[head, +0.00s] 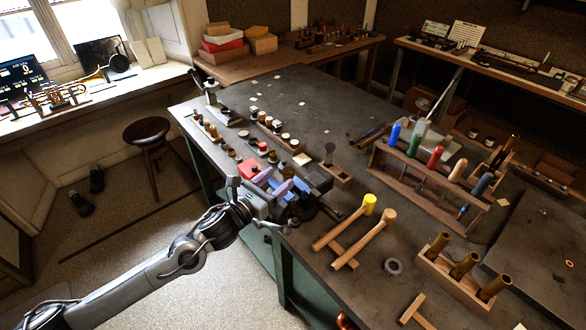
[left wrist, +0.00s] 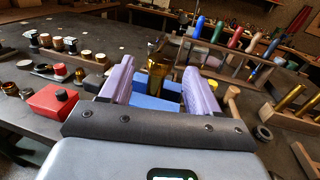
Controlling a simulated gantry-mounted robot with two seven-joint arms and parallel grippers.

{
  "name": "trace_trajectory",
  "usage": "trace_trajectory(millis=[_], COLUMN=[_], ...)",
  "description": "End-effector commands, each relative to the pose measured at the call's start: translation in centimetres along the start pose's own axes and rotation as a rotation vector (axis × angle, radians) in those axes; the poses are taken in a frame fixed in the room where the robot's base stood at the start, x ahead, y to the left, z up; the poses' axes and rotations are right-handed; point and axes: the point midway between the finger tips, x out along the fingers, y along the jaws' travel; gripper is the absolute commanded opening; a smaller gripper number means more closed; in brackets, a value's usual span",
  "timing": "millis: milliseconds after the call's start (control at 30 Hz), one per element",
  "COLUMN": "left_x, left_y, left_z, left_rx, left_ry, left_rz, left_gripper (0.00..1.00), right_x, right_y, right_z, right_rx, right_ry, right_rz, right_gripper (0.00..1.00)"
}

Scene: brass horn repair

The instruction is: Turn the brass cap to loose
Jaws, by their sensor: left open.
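My left gripper (head: 274,183) is over the near-left edge of the dark workbench, at a vise with blue jaws. In the left wrist view its two lilac fingers (left wrist: 159,75) stand open and apart. A shiny brass piece, apparently the brass cap (left wrist: 157,67), shows upright in the gap between them, with visible space on both sides. I cannot tell whether it is between the fingertips or just beyond them. The blue vise jaws (left wrist: 155,103) show below it. The head view does not show the cap clearly; the gripper covers that spot. My right gripper is in neither view.
A red box (left wrist: 50,102) sits left of the fingers. Small bottles and jars stand in rows behind it. Two mallets, one with a yellow head (head: 370,203), lie right of the vise. A wooden tool rack (head: 432,185) stands farther right. The bench's far middle is mostly clear.

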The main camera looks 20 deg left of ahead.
Motion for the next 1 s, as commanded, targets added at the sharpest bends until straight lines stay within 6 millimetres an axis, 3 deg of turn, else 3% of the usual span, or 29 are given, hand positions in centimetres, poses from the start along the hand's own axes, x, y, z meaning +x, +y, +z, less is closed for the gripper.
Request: trace_trajectory(millis=[200,400,867,1000], left_x=[3.7,5.9,6.9,6.9], left_y=[-0.1,-0.1,-0.1,-0.1], left_z=[0.1,0.0,0.0,0.0], left_rx=[-0.003,-0.004,-0.003,-0.003], left_ry=[-0.002,0.000,0.001,0.001], left_rz=[0.000,0.000,0.000,0.000], left_gripper=[0.61,0.61,0.61,0.43], right_x=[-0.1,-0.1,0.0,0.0], right_y=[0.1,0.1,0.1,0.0], right_z=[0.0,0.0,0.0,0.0], right_rx=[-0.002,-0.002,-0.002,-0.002], right_ry=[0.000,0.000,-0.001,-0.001], right_rz=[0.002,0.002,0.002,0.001], right_gripper=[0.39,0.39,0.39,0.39])
